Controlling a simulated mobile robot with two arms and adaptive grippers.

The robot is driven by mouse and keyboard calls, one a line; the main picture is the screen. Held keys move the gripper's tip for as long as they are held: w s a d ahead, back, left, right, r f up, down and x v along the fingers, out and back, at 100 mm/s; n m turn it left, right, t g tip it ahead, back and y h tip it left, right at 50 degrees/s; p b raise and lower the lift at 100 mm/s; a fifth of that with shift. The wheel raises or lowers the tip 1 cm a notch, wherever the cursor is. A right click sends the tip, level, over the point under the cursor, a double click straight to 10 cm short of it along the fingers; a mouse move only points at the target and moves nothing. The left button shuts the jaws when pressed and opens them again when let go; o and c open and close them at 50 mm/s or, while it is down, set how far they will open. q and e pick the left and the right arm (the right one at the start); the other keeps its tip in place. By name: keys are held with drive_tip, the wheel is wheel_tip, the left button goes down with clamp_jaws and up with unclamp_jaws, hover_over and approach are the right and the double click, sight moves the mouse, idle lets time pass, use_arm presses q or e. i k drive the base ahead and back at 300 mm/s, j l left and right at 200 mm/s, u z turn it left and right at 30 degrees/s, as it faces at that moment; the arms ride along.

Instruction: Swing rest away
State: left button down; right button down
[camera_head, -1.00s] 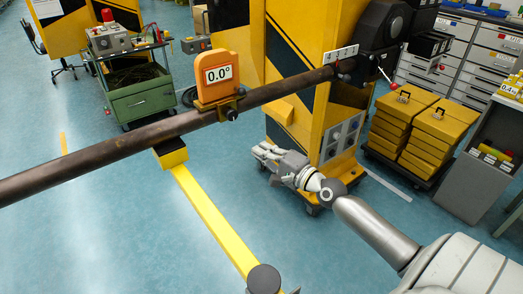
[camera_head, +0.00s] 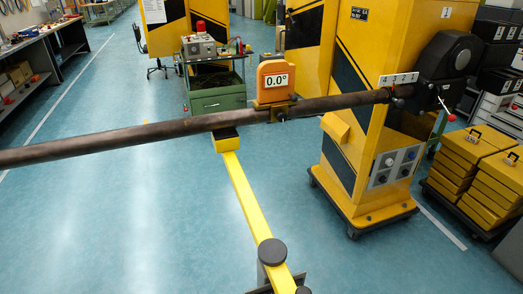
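The rest is a long yellow arm (camera_head: 249,200) running from a post with a round dark cap (camera_head: 272,252) at the bottom of the view up to a yellow block with a dark top (camera_head: 227,140). This block sits directly under the long brown bar (camera_head: 150,134); whether it touches the bar I cannot tell. The bar spans from the left edge to the dark hub (camera_head: 449,62) on the yellow cabinet (camera_head: 374,110). An orange gauge (camera_head: 275,80) on the bar reads 0.0°. Neither gripper shows in this view.
Stacked yellow cases (camera_head: 471,168) stand on a dolly at the right. A green cart (camera_head: 217,96) stands behind the bar. A workbench (camera_head: 40,60) lines the far left. The blue floor left of the yellow arm is clear.

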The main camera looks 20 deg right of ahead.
sight(272, 253)
drive_tip(key=k+l, duration=0.1)
drive_tip(key=l, duration=0.35)
drive_tip(key=l+u, duration=0.2)
drive_tip(key=l, duration=2.4)
drive_tip(key=i+l, duration=0.25)
drive_tip(key=l, duration=0.15)
drive_tip(key=i+l, duration=0.25)
drive_tip(key=l, duration=0.15)
drive_tip(key=i+l, duration=0.3)
drive_tip(key=l+u, duration=0.05)
drive_tip(key=l, duration=0.05)
